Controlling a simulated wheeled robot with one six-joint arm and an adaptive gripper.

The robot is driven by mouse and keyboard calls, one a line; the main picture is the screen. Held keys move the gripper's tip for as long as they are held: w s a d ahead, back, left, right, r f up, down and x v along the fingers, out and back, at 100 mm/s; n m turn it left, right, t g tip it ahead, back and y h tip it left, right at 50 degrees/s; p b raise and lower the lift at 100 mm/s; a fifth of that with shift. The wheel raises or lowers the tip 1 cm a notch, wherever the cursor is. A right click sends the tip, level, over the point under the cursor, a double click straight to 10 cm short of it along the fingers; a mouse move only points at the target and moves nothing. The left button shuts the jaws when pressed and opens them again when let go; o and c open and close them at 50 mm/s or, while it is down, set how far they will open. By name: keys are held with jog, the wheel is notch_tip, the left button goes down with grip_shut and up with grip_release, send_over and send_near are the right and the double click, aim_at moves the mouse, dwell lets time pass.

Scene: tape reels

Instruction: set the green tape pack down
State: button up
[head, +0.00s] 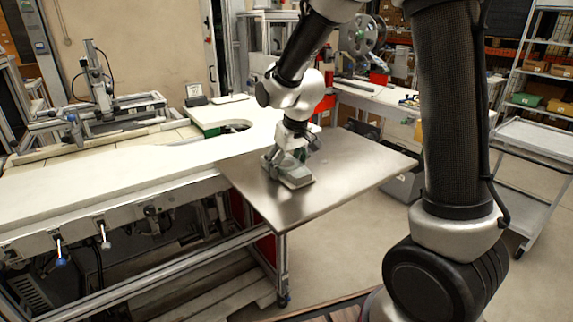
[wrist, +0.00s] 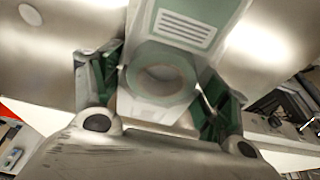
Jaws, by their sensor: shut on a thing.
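The green tape pack (head: 294,177) is at the metal table (head: 345,178), low at its left part, under my gripper (head: 287,158). In the head view it looks flat and level at the table surface, but I cannot tell whether it touches. In the wrist view the pack (wrist: 185,27) shows a pale green face with a white printed label and a round tape ring (wrist: 160,80). My gripper (wrist: 160,90) has its green-padded fingers on both sides of the pack and is shut on it. The pack's underside is hidden.
The metal table is bare around the pack, with free room to the right. A long white bench (head: 110,168) adjoins it on the left. A cart (head: 540,150) with shelves stands at the far right. The table's front corner is open to the floor.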

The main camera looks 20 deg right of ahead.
aim_at(292, 167)
jog(key=shift+f, duration=0.15)
jog(key=o, duration=1.1)
jog(key=a+v, duration=0.1)
jog(key=v, duration=1)
jog(key=s+d+r+m, duration=0.1)
jog(key=s+d, duration=0.4)
jog(key=s, duration=0.3)
jog(key=s+d+r+m, duration=0.1)
jog(key=s+d+r, duration=0.1)
jog(key=s+d, duration=0.3)
jog(key=s+d+r+m+t+h, duration=0.1)
jog(key=s+d, duration=0.4)
jog(key=s, duration=0.5)
jog(key=shift+s+d+r+m, duration=0.2)
jog(key=shift+s+m, duration=0.1)
jog(key=shift+s, duration=0.1)
